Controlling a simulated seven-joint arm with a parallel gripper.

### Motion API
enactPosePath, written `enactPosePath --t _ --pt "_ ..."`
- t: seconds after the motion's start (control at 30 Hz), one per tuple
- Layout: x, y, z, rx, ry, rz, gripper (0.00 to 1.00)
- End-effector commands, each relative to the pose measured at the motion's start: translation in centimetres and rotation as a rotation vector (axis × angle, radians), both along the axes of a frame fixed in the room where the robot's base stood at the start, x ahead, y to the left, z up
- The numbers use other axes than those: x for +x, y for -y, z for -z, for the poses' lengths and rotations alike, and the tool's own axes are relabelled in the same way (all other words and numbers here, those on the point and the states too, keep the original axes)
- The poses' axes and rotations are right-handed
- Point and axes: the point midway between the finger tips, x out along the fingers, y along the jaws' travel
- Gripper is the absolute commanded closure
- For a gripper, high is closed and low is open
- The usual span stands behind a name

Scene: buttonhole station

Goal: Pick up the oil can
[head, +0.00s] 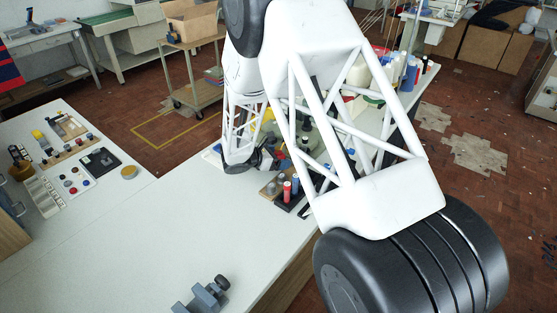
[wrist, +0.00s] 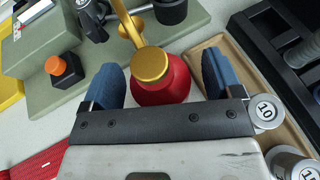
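The oil can is red with a gold top and a gold spout; its body (wrist: 160,88) shows in the wrist view, between my gripper's two blue fingers. My gripper (wrist: 160,68) is open, with one finger on each side of the can. A narrow gap shows on the left and a slightly wider one on the right. How deep the fingers reach beside the can is hard to tell. In the head view my arm hides the can, and the dark end of my gripper (head: 262,160) shows only partly.
In the wrist view, a grey-green machine base (wrist: 45,95) with an orange-topped black knob (wrist: 63,66) lies left. A wooden tray (wrist: 225,60) with metal weights (wrist: 267,110) and a black rack (wrist: 285,50) lie right. In the head view, the bench's left-middle (head: 160,225) is mostly clear.

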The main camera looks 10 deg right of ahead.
Motion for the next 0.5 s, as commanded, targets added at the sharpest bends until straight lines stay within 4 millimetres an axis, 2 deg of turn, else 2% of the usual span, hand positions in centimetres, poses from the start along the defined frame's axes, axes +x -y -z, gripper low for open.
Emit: enactPosePath --t 0.03,0.07,0.4,0.5 --pt "0.00 0.00 0.00 0.000 0.000 0.000 0.23" --pt "0.00 0.00 0.00 0.000 0.000 0.000 0.28" --pt "0.02 -0.01 -0.04 0.000 0.000 0.000 0.80" --pt "0.02 -0.01 -0.04 0.000 0.000 0.000 0.82"
